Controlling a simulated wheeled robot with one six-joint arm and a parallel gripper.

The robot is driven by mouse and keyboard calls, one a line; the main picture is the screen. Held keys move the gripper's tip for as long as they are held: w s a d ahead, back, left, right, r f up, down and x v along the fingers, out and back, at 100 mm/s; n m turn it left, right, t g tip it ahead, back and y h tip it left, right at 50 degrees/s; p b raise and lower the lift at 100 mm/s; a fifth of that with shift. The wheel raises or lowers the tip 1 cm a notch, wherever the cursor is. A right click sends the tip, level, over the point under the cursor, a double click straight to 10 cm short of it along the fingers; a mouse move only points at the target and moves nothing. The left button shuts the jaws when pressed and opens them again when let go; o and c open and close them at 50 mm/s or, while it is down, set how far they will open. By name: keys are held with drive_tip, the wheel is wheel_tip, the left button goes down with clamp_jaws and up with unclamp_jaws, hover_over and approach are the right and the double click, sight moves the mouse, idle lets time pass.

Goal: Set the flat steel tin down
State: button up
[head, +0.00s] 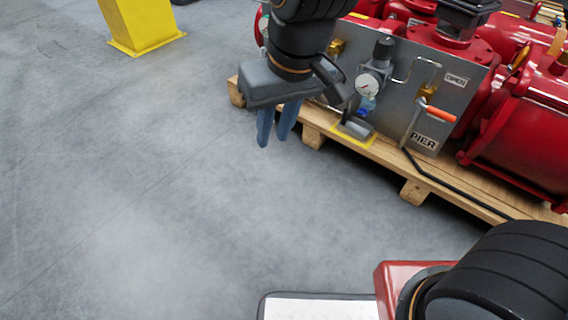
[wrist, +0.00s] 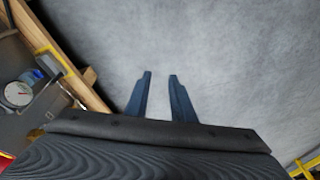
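My gripper (head: 272,140) hangs over the bare floor just left of the wooden pallet, fingers pointing down. In the wrist view my gripper (wrist: 160,75) shows two blue fingers apart, with only grey floor between them, so it is open and empty. I cannot make out a flat steel tin for certain. A small dark grey flat piece (head: 356,127) rests on a yellow-edged patch at the pallet's near edge, to the right of my gripper and apart from it. I cannot tell whether it is the tin.
The wooden pallet (head: 413,190) carries a red valve actuator (head: 525,130) and a grey panel (head: 440,98) with a pressure gauge (head: 367,84) and an orange-handled lever (head: 440,114). A yellow post (head: 142,25) stands at the upper left. The floor left of the pallet is clear.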

drive_tip(key=s+d+r+g, duration=0.1)
drive_tip(key=s+d+g, duration=0.1)
drive_tip(key=s, duration=0.8)
drive_tip(key=shift+r+n, duration=0.35)
drive_tip(key=shift+n, duration=0.05)
drive_tip(key=shift+d+r, duration=0.15)
idle(0.4)
drive_tip(key=d+r+m+p, duration=0.2)
drive_tip(key=d+r+p, duration=0.5)
drive_tip(key=p, duration=0.5)
drive_tip(key=d+r+m+h+p, duration=0.1)
drive_tip(key=d+r+p, duration=0.5)
drive_tip(key=r+p, duration=0.6)
drive_tip(key=d+r+m+h+p, duration=0.1)
drive_tip(key=d+r+m+p, duration=0.2)
drive_tip(key=d+r+p, duration=0.4)
wheel_tip(320, 180, up, 3)
drive_tip(key=p, duration=0.7)
drive_tip(key=shift+d+m, duration=0.35)
drive_tip(key=shift+m, duration=0.05)
